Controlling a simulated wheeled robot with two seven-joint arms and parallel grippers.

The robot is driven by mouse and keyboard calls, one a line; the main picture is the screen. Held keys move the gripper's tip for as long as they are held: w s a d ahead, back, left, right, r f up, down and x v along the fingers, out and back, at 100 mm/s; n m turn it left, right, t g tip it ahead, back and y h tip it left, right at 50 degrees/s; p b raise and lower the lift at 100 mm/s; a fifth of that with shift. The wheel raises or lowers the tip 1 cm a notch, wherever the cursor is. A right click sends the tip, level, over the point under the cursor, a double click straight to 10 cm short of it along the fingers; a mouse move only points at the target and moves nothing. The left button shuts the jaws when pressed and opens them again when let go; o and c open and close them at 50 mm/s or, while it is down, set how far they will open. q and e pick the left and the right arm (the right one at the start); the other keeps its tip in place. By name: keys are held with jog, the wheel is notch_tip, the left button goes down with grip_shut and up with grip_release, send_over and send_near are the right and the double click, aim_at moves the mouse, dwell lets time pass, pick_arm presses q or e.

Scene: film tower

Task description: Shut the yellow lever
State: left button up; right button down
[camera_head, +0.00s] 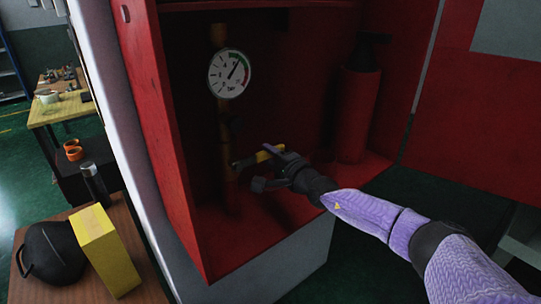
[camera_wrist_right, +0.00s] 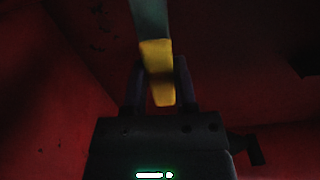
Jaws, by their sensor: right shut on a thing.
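The yellow lever (camera_head: 262,154) sits on an orange-brown vertical pipe (camera_head: 228,150) inside a red cabinet. It sticks out to the right from the pipe, below a round pressure gauge (camera_head: 229,74). My right gripper (camera_head: 274,156) reaches in from the right and is shut on the lever. In the right wrist view, the yellow lever end (camera_wrist_right: 158,75) lies between the two fingers of my right gripper (camera_wrist_right: 160,85), with a grey-green part of it running up beyond. The fingers hide part of the lever in the head view. My left gripper is not in view.
The red cabinet wall (camera_head: 165,130) stands close on the left. A red extinguisher-like cylinder (camera_head: 356,112) stands at the back right, near my right arm. A yellow box (camera_head: 106,252) and a black kettle (camera_head: 50,254) sit on a wooden table outside the cabinet.

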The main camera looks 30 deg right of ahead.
jog(key=shift+r+n, duration=0.15)
jog(key=shift+n, duration=0.15)
jog(key=shift+c, duration=2)
grip_release()
jog(key=shift+s, duration=0.1)
jog(key=s+p, duration=0.5)
jog(key=s, duration=0.4)
jog(key=shift+s+d, duration=0.35)
jog(key=shift+d, duration=0.05)
